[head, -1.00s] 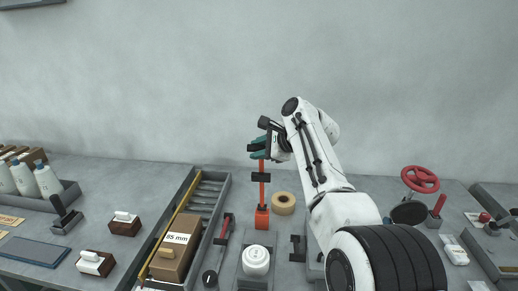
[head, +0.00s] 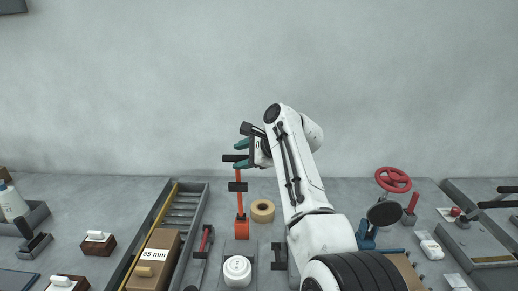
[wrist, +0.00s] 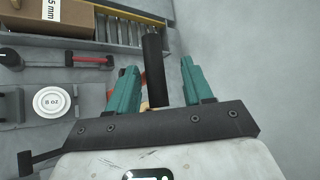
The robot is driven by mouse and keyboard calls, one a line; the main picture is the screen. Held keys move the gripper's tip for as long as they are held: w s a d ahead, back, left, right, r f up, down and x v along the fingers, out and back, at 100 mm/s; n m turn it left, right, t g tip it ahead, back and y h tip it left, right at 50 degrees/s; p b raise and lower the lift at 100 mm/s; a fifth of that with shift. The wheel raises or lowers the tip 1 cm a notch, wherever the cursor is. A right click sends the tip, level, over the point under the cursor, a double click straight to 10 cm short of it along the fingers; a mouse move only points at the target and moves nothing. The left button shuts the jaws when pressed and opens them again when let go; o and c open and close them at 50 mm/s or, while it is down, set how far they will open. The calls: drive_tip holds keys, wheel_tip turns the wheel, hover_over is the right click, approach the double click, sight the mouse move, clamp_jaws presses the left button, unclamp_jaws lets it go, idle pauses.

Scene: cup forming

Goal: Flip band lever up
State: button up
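An upright orange lever (head: 240,205) with a black crosspiece and a black top handle stands on the bench, left of the tape roll. In the wrist view the black handle (wrist: 155,70) lies between the two green fingers of my gripper (wrist: 160,88). A clear gap shows on the right finger's side, so the gripper is open around the handle. The frames do not label which part is the band lever. The lever's lower part is mostly hidden in the wrist view.
A tape roll (head: 263,211) lies close right of the orange base. A white round weight (head: 237,271) marked 8 oz is in front. A red-handled tool (head: 205,240) and a cardboard box (head: 155,258) are to the left. A red handwheel (head: 393,180) stands far right.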

drive_tip(key=b+v, duration=0.1)
drive_tip(key=v, duration=0.7)
drive_tip(key=shift+s, duration=0.2)
drive_tip(key=s+d+f+n+h, duration=0.2)
drive_tip(key=s+d+f, duration=0.4)
drive_tip(key=f, duration=0.4)
drive_tip(key=s+d+f+n+g+h, duration=0.1)
drive_tip(key=s+d+f+n+h, duration=0.1)
drive_tip(key=s+d+f, duration=0.4)
drive_tip(key=s+d+f+n+g+h, duration=0.1)
drive_tip(key=s+d+f, duration=0.5)
drive_tip(key=f, duration=0.8)
drive_tip(key=shift+s+n+h, duration=0.5)
drive_tip(key=shift+s+n, duration=0.2)
drive_tip(key=shift+s, duration=0.3)
drive_tip(key=s+d+f+n+g+h, duration=0.1)
drive_tip(key=s+d+f+n, duration=0.1)
drive_tip(key=s, duration=0.9)
drive_tip(key=s+d+f+n+g+h, duration=0.1)
drive_tip(key=s+d+f+n, duration=0.2)
drive_tip(key=s, duration=0.9)
drive_tip(key=s+d+f+n+g+h, duration=0.1)
drive_tip(key=s+d+f+n, duration=0.1)
drive_tip(key=s, duration=0.9)
drive_tip(key=shift+s+d+f+n+g+h, duration=0.15)
drive_tip(key=shift+d+n+g+h, duration=0.15)
drive_tip(key=shift+d+n+g, duration=0.1)
